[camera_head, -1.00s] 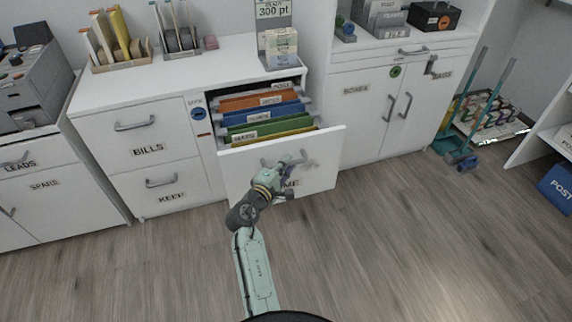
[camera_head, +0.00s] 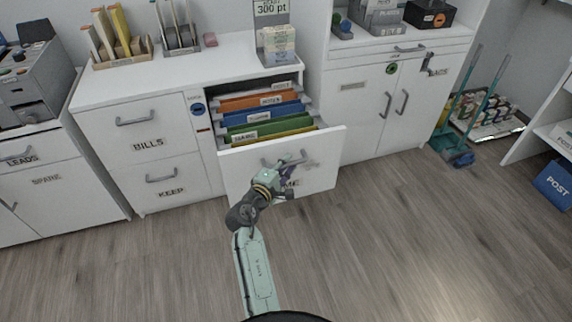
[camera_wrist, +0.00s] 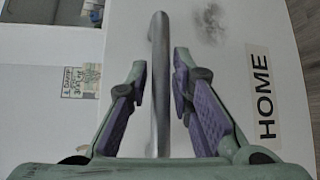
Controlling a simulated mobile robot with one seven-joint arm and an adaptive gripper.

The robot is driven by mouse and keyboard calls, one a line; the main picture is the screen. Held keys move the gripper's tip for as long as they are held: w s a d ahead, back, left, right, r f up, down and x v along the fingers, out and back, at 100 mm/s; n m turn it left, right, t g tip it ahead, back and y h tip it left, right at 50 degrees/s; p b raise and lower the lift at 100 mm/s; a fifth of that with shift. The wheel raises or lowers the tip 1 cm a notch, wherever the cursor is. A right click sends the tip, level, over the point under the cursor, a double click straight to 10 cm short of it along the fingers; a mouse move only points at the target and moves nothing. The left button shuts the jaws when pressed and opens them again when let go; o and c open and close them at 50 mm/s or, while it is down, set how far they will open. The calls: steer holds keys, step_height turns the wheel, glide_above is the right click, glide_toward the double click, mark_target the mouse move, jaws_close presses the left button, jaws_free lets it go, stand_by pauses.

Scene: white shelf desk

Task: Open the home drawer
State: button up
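The home drawer (camera_head: 325,160) stands pulled out of the white cabinet, with coloured hanging folders (camera_head: 262,117) showing inside. Its label reads HOME in the wrist view (camera_wrist: 264,97); my gripper partly covers that label in the head view. My gripper (camera_head: 290,165) is at the drawer front. In the wrist view its two purple-padded fingers (camera_wrist: 161,85) stand apart on either side of the grey bar handle (camera_wrist: 158,120). Gaps show between the handle and both fingers, so the gripper is around the handle and not closed on it.
The BILLS drawer (camera_head: 148,142) and KEEP drawer (camera_head: 171,190) to the left are shut. The cupboard doors (camera_head: 355,118) to the right are shut. A teal broom and dustpan (camera_head: 460,155) stand at the far right. The wooden floor (camera_head: 400,240) in front is clear.

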steer(key=shift+o, duration=1.1)
steer(key=v, duration=1.2)
steer(key=shift+f, duration=0.1)
